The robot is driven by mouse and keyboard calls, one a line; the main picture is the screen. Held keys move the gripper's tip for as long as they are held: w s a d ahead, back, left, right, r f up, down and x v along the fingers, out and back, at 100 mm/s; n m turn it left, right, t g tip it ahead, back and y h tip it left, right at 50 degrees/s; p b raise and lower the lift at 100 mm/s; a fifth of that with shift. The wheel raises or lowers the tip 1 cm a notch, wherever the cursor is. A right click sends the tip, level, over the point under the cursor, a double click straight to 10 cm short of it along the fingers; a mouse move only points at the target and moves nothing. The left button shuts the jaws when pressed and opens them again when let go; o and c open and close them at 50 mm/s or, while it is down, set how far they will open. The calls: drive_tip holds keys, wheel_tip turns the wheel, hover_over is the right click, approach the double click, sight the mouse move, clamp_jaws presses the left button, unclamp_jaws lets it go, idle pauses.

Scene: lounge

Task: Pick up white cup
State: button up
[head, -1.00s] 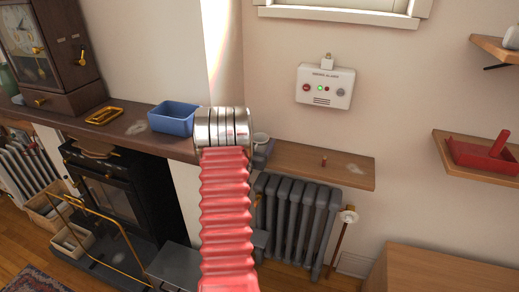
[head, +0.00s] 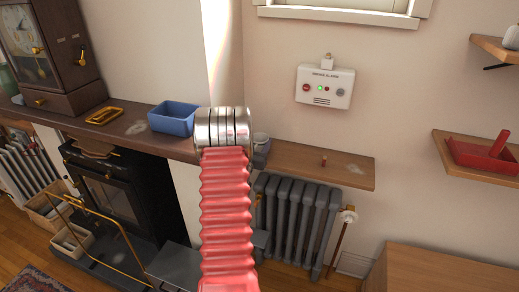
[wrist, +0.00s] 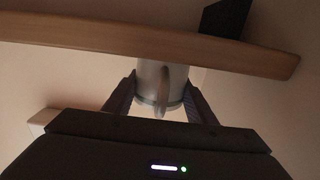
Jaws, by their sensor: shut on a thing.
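The white cup (wrist: 152,78) is between the two dark fingers of my gripper (wrist: 160,98) in the wrist view, with its handle facing the camera. The fingers press on the cup from both sides.
A small reddish object (head: 323,161) stands on the same shelf, above a grey radiator (head: 295,222). A blue bin (head: 174,119) and a brass tray (head: 104,115) sit on the mantel at left. A smoke alarm (head: 324,87) hangs on the wall. A red tray (head: 480,156) is on the right shelf.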

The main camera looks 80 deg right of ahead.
drive_tip(key=c, duration=0.5)
drive_tip(key=shift+o, duration=0.2)
drive_tip(key=shift+r, duration=0.1)
drive_tip(key=shift+s+a+r, duration=0.15)
drive_tip(key=shift+r, duration=0.3)
wheel_tip(320, 180, up, 6)
drive_tip(key=s+a, duration=0.5)
drive_tip(key=a, duration=0.3)
drive_tip(key=s+a, duration=0.6)
drive_tip(key=a, duration=0.2)
drive_tip(key=shift+a, duration=0.15)
